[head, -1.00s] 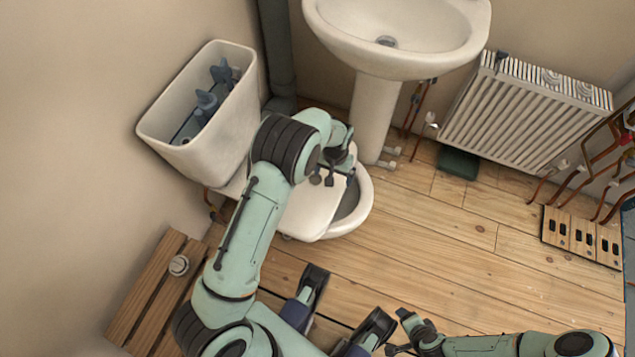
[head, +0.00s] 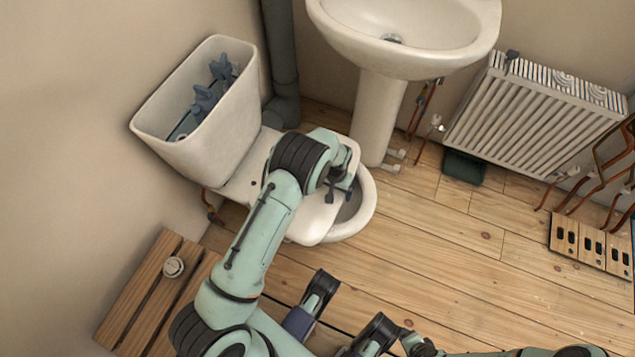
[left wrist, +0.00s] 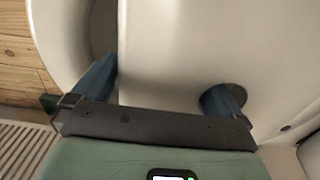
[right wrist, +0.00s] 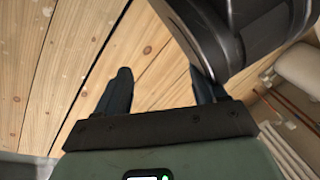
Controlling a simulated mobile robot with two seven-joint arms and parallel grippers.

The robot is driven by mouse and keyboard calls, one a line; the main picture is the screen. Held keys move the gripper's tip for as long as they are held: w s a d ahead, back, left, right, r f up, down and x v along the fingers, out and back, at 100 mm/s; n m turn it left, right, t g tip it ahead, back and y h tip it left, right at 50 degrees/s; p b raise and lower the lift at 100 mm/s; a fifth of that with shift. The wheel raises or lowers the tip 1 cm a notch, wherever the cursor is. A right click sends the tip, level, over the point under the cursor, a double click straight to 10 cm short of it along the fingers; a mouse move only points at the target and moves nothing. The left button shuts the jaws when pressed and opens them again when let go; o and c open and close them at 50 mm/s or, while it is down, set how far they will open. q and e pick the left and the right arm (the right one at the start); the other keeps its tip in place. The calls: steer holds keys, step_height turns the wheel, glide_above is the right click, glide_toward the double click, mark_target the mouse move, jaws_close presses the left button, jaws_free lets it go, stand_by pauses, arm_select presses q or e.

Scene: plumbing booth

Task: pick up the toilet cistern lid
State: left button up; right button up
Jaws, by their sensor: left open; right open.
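The cistern lid (head: 316,217) appears to be the white slab lying flat across the toilet bowl. It fills much of the left wrist view (left wrist: 165,50), with a dark round hole to the right. My left gripper (left wrist: 160,80) is open at the lid. One finger is beside its edge over the bowl opening, the other at the round hole. Whether they touch it I cannot tell. In the head view my left arm hides part of the lid. My right gripper (right wrist: 160,85) is open and empty above the floorboards.
The cistern (head: 222,122) stands open, its grey fittings showing. A round button (head: 173,267) lies on a slatted wooden stool (head: 140,305). A basin pedestal (head: 377,120) stands behind the bowl. A radiator (head: 535,115) and copper pipes are right.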

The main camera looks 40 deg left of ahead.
arm_select(q)
steer(key=shift+c, duration=0.3)
steer(key=c, duration=1.5)
steer(key=shift+w+r, duration=0.1)
steer(key=shift+r, duration=0.05)
steer(key=shift+c, duration=1.1)
steer(key=shift+r, duration=0.15)
